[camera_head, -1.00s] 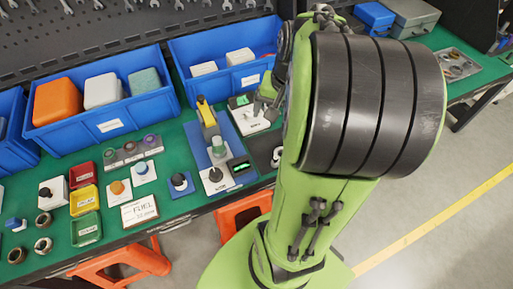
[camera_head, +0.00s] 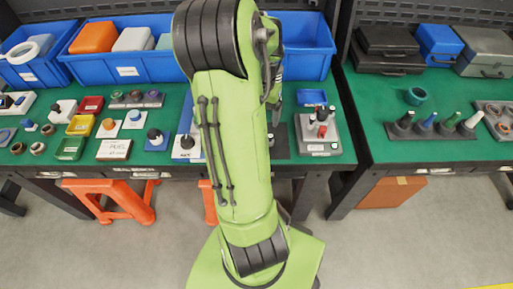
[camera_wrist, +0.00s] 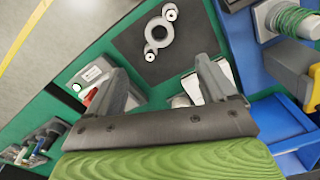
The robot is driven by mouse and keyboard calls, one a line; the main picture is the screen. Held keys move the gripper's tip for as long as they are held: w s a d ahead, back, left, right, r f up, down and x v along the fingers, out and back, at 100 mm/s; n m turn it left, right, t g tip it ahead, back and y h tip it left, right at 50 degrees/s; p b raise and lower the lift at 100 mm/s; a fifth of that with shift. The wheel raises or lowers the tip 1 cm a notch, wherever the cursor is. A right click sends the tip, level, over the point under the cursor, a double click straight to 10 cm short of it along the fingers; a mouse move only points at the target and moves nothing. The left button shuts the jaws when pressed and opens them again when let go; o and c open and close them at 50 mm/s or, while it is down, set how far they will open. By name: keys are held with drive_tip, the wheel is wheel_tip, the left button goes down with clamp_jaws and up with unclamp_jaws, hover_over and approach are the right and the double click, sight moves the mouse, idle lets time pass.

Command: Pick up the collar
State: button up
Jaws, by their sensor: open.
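In the wrist view a grey ring-shaped part (camera_wrist: 158,33) lies on a dark square plate (camera_wrist: 128,44), with two white-ended posts at its sides. It may be the collar; I cannot be sure. My gripper (camera_wrist: 163,68) is open and empty, with the ring beyond its fingertips. In the head view my arm hides most of the gripper, and only an edge of the dark plate (camera_head: 279,143) shows. Other rings in the head view are a teal ring (camera_head: 416,96) on the right bench and several brown rings, one of them (camera_head: 38,148) at the left.
Blue bins (camera_head: 127,67) line the back of the green bench. A grey block with upright pieces (camera_head: 318,147) stands right of my arm. The right bench holds a rack of bottles (camera_head: 448,130) and cases (camera_head: 388,42). Orange stools (camera_head: 115,203) stand below.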

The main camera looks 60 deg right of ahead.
wheel_tip(320, 180, down, 14)
drive_tip(key=b, duration=0.3)
drive_tip(key=shift+a+b, duration=0.15)
drive_tip(key=shift+b, duration=0.2)
drive_tip(key=shift+r, duration=0.15)
drive_tip(key=c, duration=1.2)
